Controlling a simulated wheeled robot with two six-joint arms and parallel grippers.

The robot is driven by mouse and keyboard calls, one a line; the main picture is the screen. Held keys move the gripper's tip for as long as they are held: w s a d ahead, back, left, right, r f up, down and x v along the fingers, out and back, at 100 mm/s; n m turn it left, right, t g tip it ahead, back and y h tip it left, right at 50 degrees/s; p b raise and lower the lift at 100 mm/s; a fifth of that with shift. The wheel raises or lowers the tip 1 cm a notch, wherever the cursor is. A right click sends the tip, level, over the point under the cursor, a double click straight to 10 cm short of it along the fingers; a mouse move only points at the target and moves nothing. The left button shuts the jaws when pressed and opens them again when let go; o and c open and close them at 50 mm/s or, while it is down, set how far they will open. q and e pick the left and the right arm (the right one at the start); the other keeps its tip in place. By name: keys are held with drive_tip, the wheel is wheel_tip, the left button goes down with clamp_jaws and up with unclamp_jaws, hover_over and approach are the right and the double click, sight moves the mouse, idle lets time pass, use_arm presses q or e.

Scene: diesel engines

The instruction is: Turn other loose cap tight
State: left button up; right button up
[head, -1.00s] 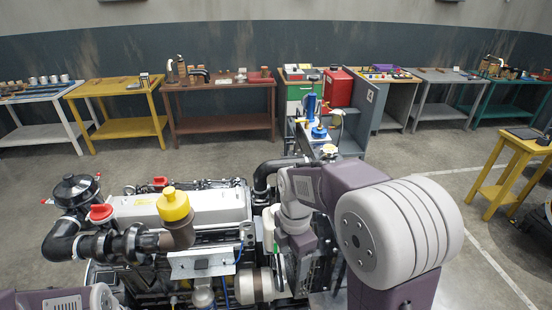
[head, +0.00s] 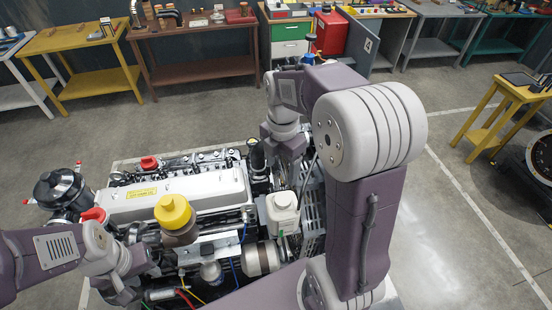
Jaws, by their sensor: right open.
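The engine (head: 205,186) has several caps. A large yellow cap (head: 173,211) sits on a brown neck at the front. One red cap (head: 149,163) is at the back of the silver cover, and another red cap (head: 94,214) is at its left end. A white bottle (head: 281,213) with a pale cap stands at the engine's right end. My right gripper (head: 283,150) is over the engine's right end, just behind the white bottle; it is open, its fingertips mostly hidden. My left gripper (head: 122,292) is low at the engine's front left, its jaws unclear. How tight each cap is cannot be seen.
A black round housing (head: 62,190) stands at the engine's left end. A yellow bench (head: 75,40), a brown bench (head: 190,45) and a toolbox bench (head: 290,30) line the back. A yellow stand (head: 510,100) is at right. The floor between is clear.

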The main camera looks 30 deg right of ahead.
drive_tip(key=s+f+b, duration=0.1)
drive_tip(key=s+b, duration=0.1)
drive_tip(key=s, duration=0.2)
drive_tip(key=b, duration=0.4)
hover_over(283, 200)
drive_tip(key=w, duration=0.1)
wheel_tip(283, 200, down, 4)
drive_tip(key=shift+w+d+f, duration=0.15)
drive_tip(key=shift+f, duration=0.05)
drive_tip(key=shift+s+f+b, duration=0.7)
drive_tip(key=shift+f+b, duration=0.25)
drive_tip(key=shift+f, duration=0.05)
drive_tip(key=shift+f+b, duration=0.35)
drive_tip(key=shift+b, duration=0.05)
drive_tip(key=f+b, duration=0.2)
drive_tip(key=f, duration=0.1)
drive_tip(key=shift+w, duration=0.4)
drive_tip(key=shift+m+b, duration=0.65)
drive_tip(key=shift+m, duration=0.15)
drive_tip(key=shift+s+r+m, duration=0.1)
drive_tip(key=shift+r+m, duration=0.25)
drive_tip(key=shift+m, duration=0.15)
drive_tip(key=shift+s+r+p, duration=0.15)
drive_tip(key=shift+s+p, duration=0.15)
drive_tip(key=shift+p, duration=0.1)
use_arm(q)
wheel_tip(283, 200, down, 11)
drive_tip(key=s, duration=0.2)
use_arm(e)
drive_tip(key=shift+w, duration=0.1)
